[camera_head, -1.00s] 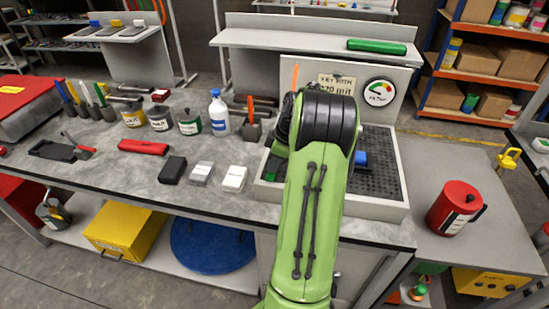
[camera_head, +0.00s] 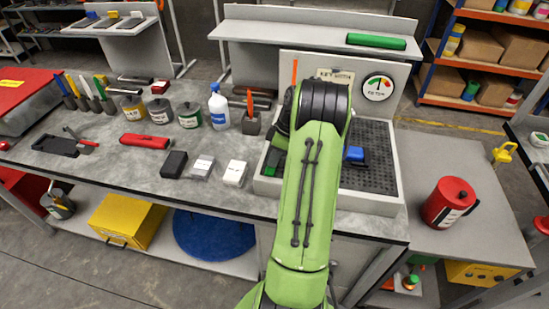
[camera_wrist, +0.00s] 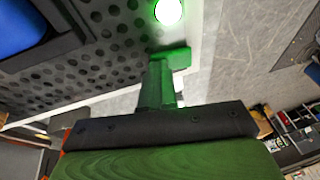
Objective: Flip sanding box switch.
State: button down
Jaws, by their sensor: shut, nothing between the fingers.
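The sanding box (camera_head: 372,205) is a grey box with a black perforated bed, and a back panel with a round gauge (camera_head: 378,87). In the wrist view, a bright lamp with a green rim (camera_wrist: 168,11) sits on the box's pale edge (camera_wrist: 205,28). Beside it is a small green piece (camera_wrist: 180,57), probably the switch. My gripper (camera_wrist: 158,72) is shut and empty, with its fingertips at this green piece; I cannot tell whether they touch. In the head view my green arm hides much of the box's left side, and the gripper is not clearly visible.
A blue and black block (camera_head: 355,154) lies on the perforated bed. A white block (camera_head: 235,173) and a black block (camera_head: 174,164) lie on the bench left of the box. A red can (camera_head: 450,202) stands on the right-hand table.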

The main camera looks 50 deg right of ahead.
jog(key=shift+s+a+f, duration=0.3)
jog(key=shift+s+a, duration=0.05)
jog(key=shift+a, duration=0.25)
jog(key=p+v, duration=0.4)
jog(key=v, duration=1.2)
jog(key=shift+w+d+r+p, duration=0.25)
jog(key=shift+d+p, duration=0.05)
jog(key=shift+d, duration=0.05)
jog(key=w+a+r+h, duration=0.1)
jog(key=w+a+r, duration=0.45)
jog(key=a, duration=0.55)
jog(key=a+r+m+h, duration=0.2)
jog(key=a+r, duration=0.2)
jog(key=a, duration=1.3)
jog(key=s+a+f+m+t, duration=0.2)
jog(key=s+a+t, duration=0.1)
jog(key=s+a, duration=0.7)
jog(key=s, duration=0.3)
jog(key=shift+s+a+f, duration=0.25)
jog(key=shift+s, duration=0.05)
